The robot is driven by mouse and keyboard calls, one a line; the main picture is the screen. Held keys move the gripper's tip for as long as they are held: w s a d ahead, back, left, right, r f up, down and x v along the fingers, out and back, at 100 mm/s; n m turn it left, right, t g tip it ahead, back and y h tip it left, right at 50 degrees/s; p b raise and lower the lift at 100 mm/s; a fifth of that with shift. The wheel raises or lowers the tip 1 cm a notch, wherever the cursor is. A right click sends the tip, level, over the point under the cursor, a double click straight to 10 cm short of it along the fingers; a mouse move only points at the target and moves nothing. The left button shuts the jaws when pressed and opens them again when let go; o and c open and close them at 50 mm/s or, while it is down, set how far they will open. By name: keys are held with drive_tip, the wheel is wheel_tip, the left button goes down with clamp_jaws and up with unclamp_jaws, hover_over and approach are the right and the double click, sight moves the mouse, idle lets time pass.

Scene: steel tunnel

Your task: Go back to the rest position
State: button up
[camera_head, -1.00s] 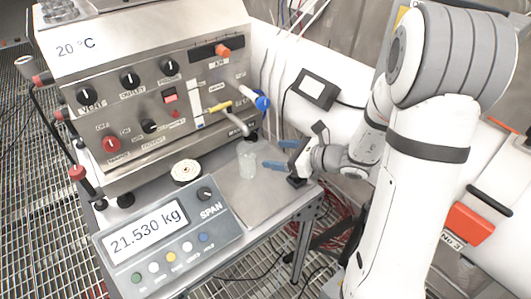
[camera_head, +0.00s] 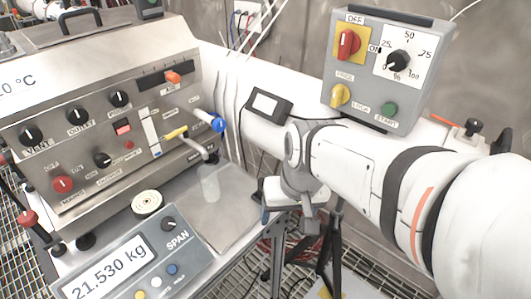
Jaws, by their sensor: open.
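My arm reaches in from the right of the head view, with its wrist bent over near the centre. My gripper (camera_head: 265,214) is mostly hidden behind and below the wrist; only a bit of blue finger shows beside the steel shelf's right edge. I see nothing held in it. A faint clear glass vessel (camera_head: 211,186) seems to stand on the steel shelf (camera_head: 232,222), to the left of my gripper and apart from it.
A steel control panel (camera_head: 100,125) with knobs and a blue-tipped valve lever (camera_head: 218,123) stands at the left. A scale display (camera_head: 108,272) reads 21.530 kg. A grey switch box (camera_head: 375,75) is behind my arm. A small black-framed box (camera_head: 265,104) sits on the white pipe.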

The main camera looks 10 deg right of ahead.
drive_tip(key=shift+d+r+n+t+h, duration=0.3)
drive_tip(key=shift+d+r+n+h, duration=0.1)
drive_tip(key=shift+d+n, duration=0.1)
drive_tip(key=shift+r+p, duration=0.35)
drive_tip(key=shift+r, duration=0.05)
